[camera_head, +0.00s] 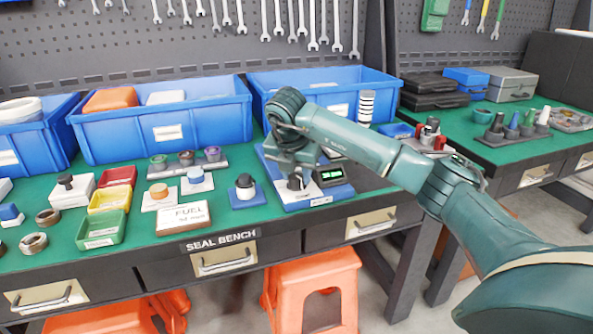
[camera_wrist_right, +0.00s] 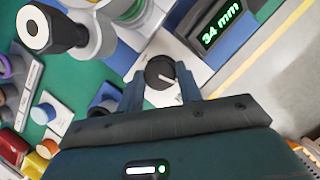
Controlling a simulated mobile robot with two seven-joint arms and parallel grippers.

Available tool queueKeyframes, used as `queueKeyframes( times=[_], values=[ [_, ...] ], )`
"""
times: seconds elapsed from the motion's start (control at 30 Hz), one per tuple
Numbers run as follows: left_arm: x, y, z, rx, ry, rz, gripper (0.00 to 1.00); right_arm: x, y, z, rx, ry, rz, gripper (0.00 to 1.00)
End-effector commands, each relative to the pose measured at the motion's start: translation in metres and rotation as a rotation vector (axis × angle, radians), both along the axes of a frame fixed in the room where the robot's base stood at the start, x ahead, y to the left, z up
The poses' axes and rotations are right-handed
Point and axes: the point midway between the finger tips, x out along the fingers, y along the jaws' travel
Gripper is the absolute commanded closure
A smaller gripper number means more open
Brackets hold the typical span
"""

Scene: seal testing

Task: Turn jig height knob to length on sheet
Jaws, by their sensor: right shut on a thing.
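The jig height knob (camera_wrist_right: 159,71) is a dark round knob with a white pointer line, on a white plate of the jig (camera_head: 318,200). My right gripper (camera_wrist_right: 161,85) has one finger on each side of the knob and is shut on it. In the head view my right gripper (camera_head: 294,178) points down over the jig and partly hides the knob. The jig's display (camera_wrist_right: 220,22) reads 34 mm in green. The sheet (camera_head: 184,217) lies on the bench to the left; it reads FUEL, with a smaller mm line I cannot read. My left gripper is not in view.
A dark-topped part on a blue block (camera_head: 245,190) stands just left of the jig. Blue bins (camera_head: 163,133) line the back. A striped post (camera_head: 366,107) rises behind the jig. Small coloured trays (camera_head: 103,228) and rings lie at the left.

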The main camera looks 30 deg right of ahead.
Motion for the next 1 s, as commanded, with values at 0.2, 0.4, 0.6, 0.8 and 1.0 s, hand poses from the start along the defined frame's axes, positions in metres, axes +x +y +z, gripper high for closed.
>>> queueKeyframes(
  times=[0.2, 0.4, 0.6, 0.8, 1.0],
  values=[
    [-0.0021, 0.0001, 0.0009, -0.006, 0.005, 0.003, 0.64, 0.0006, 0.0003, 0.0007, 0.001, -0.001, -0.051, 0.88],
    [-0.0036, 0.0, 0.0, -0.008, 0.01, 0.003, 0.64, 0.0006, 0.0001, 0.0006, 0.001, -0.002, -0.062, 0.88],
    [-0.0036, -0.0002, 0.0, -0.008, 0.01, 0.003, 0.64, 0.0007, 0.0001, 0.0005, 0.001, -0.002, -0.062, 0.88],
    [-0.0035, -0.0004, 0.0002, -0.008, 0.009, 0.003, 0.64, 0.0006, 0.0, 0.0005, 0.001, -0.001, -0.061, 0.56],
    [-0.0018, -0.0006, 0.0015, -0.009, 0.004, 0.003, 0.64, 0.0004, 0.0002, 0.0006, 0.001, -0.001, -0.06, 0.56]
  ],
)
